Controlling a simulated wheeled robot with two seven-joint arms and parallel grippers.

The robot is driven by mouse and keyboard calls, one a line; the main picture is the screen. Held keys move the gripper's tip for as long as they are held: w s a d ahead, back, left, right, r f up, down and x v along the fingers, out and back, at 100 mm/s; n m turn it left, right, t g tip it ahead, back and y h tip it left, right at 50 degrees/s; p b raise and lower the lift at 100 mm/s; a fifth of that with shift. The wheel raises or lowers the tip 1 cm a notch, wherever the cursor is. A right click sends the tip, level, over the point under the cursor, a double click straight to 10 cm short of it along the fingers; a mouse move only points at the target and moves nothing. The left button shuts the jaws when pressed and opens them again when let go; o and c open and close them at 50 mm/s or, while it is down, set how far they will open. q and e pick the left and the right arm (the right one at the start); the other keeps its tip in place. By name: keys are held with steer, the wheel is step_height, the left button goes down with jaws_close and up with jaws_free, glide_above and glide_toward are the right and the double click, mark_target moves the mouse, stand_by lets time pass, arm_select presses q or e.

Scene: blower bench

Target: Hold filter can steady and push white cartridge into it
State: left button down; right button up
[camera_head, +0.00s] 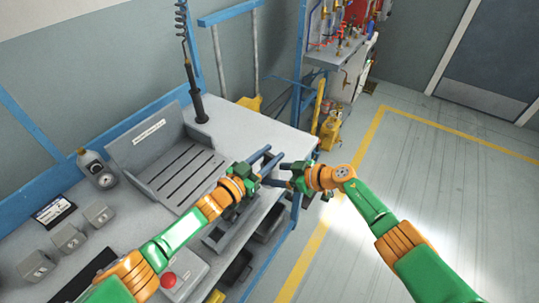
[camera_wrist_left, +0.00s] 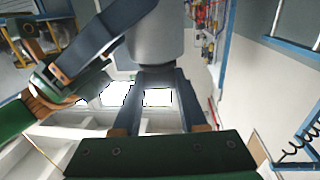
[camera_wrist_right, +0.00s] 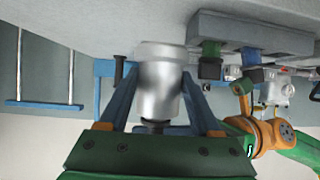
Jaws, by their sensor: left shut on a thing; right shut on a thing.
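In the left wrist view a plain grey cylinder (camera_wrist_left: 150,35) hangs at the top centre, at the tips of my left gripper (camera_wrist_left: 160,75). A dark finger of my right gripper (camera_wrist_left: 92,45) reaches in beside it. In the right wrist view a shiny silvery cylinder (camera_wrist_right: 158,85) with a slightly wider pale end stands between the fingers of my right gripper. I cannot tell for certain which is the filter can and which the white cartridge.
The bench holds a slotted grey tray (camera_head: 175,165), several small grey blocks (camera_head: 68,238), a gauge bottle (camera_head: 97,170) and a red button box (camera_head: 178,277). A blue bench edge runs below my grippers. The floor (camera_head: 430,190) on the right is open.

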arm_select(q)
steer(key=shift+s+f, duration=0.1)
steer(key=shift+f, duration=0.25)
arm_select(e)
steer(key=shift+d, duration=0.1)
stand_by(0.6)
arm_select(q)
steer(key=shift+r, duration=0.2)
steer(key=shift+a, duration=0.1)
steer(key=shift+r, duration=0.15)
stand_by(0.9)
steer(key=shift+f, duration=0.4)
arm_select(e)
steer(key=shift+r, duration=0.1)
stand_by(0.4)
arm_select(q)
steer(key=shift+c, duration=1.8)
jaws_free()
steer(key=shift+f, duration=0.1)
